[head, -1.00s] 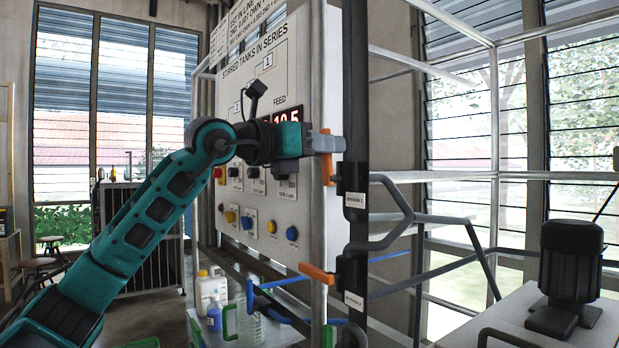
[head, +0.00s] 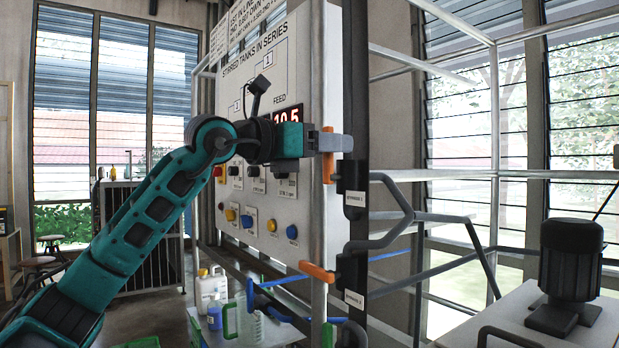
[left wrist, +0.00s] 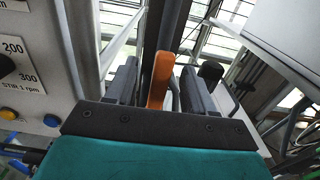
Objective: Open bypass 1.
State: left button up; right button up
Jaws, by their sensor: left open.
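The bypass 1 valve has an upright orange lever (head: 329,170) on a dark pipe block, above a small label (head: 355,199) that appears to read bypass 1. My left gripper (head: 331,142) is at the lever's upper part and hides some of it. In the left wrist view the orange lever (left wrist: 160,82) stands between the two open fingers, with a gap on each side. My right gripper is not in view.
A second orange lever (head: 316,271) lies nearly level below, with its own label (head: 354,299). The control panel (head: 318,70) stands close beside the gripper. A dark motor (head: 571,262) is at the right. Bottles (head: 211,290) stand low under the panel.

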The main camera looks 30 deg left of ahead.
pick_arm(q)
jog(key=b+v, duration=0.2)
jog(key=v, duration=0.5)
jog(key=shift+b, duration=0.35)
